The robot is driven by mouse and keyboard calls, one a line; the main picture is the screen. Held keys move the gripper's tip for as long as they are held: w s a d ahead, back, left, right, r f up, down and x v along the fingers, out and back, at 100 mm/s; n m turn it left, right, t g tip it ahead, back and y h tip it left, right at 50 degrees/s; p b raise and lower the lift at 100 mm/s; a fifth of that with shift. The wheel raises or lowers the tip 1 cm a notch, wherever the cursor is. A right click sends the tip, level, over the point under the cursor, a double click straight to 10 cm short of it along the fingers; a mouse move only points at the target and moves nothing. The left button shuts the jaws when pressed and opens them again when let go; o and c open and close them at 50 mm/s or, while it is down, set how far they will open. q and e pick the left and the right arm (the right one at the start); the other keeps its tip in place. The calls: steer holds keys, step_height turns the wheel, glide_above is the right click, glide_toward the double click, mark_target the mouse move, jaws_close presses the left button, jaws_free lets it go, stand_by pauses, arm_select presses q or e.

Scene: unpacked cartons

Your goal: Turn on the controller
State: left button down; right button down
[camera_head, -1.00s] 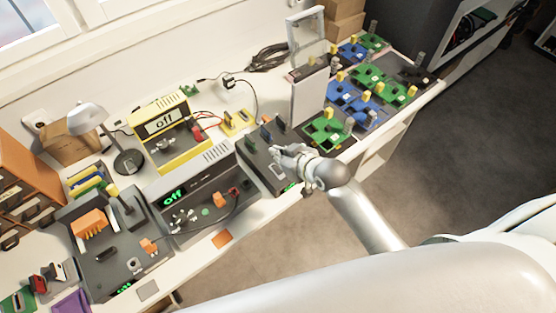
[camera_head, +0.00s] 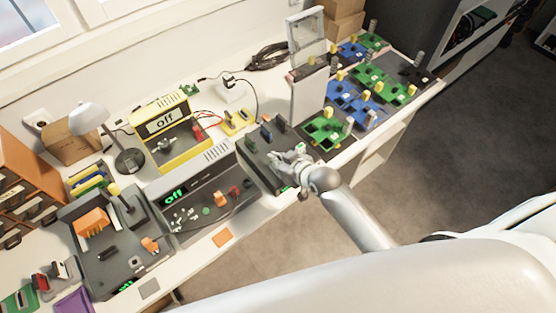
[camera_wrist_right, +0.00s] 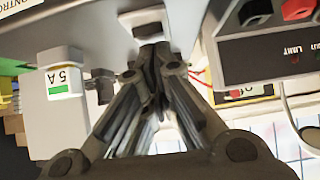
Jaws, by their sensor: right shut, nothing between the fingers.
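The dark grey controller (camera_head: 255,165) sits on the bench, just right of the dark power unit. In the right wrist view its grey panel (camera_wrist_right: 95,22) fills the upper left, with part of the lettering "CONTRO" visible. A small white rocker-like switch (camera_wrist_right: 146,23) is on that panel. My right gripper (camera_head: 280,159) is at the controller's top near its front right side. In the right wrist view the shut fingers (camera_wrist_right: 153,52) point at the switch, with tips at or very near it; contact cannot be told. My left gripper is not in view.
A white block marked 5A (camera_wrist_right: 62,105) is beside the fingers. The dark power unit (camera_head: 200,205) and yellow unit (camera_head: 165,125) both read "off". A grey stand (camera_head: 309,95) and green and blue boards (camera_head: 350,95) lie right of the controller.

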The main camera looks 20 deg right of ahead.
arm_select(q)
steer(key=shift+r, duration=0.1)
arm_select(e)
steer(key=shift+s, duration=0.15)
arm_select(q)
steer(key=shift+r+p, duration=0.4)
steer(key=shift+p, duration=0.15)
arm_select(e)
steer(key=shift+s+d, duration=0.3)
steer(key=shift+s, duration=0.4)
